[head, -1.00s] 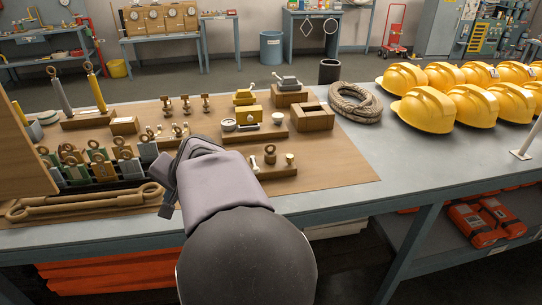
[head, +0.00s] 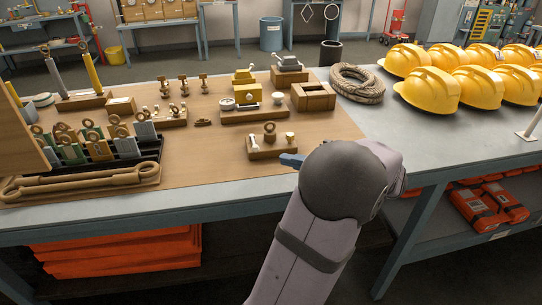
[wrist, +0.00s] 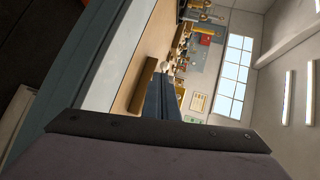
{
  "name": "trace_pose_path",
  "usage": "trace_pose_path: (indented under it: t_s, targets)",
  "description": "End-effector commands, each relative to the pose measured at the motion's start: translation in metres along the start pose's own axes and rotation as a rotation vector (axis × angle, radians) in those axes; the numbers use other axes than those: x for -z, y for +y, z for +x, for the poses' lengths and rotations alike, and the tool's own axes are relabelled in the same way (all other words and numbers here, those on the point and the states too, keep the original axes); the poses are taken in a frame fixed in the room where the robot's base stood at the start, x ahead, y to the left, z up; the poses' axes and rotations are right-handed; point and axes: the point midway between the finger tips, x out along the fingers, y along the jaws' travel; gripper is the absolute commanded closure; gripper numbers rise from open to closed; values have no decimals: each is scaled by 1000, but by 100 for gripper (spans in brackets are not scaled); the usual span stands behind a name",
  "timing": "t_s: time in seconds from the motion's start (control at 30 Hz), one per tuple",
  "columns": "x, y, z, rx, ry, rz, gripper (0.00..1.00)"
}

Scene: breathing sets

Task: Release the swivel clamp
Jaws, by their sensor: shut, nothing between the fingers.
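My gripper (head: 291,160) shows its blue fingertips at the right end of a small wooden block (head: 262,154); most of it is hidden behind my arm. In the wrist view its blue-grey fingers (wrist: 161,94) are together and empty, beside a wooden block (wrist: 143,86). The small block in the head view carries a bronze ringed fitting (head: 270,133) and two pale pieces. A small brown piece (head: 203,122) lies loose on the brown mat; it may be the swivel clamp, but it is too small to be sure.
Behind stand a wooden block with yellow gear (head: 245,100) and an open wooden box (head: 313,97). A coiled rope (head: 357,85) and yellow helmets (head: 430,88) are at right.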

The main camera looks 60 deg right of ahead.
Motion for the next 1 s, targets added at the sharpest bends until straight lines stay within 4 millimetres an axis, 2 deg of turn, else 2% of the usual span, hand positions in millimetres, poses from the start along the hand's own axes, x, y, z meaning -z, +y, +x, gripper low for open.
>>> trace_pose_path:
  t_s: [0.1,0.33,0.77,1.0]
  targets:
    - [17,8,-25,74,62,-32,100]
    - [30,10,-47,136,118,-74,100]
    - [30,9,-47,139,120,-77,100]
    - [31,6,-31,139,117,-75,100]
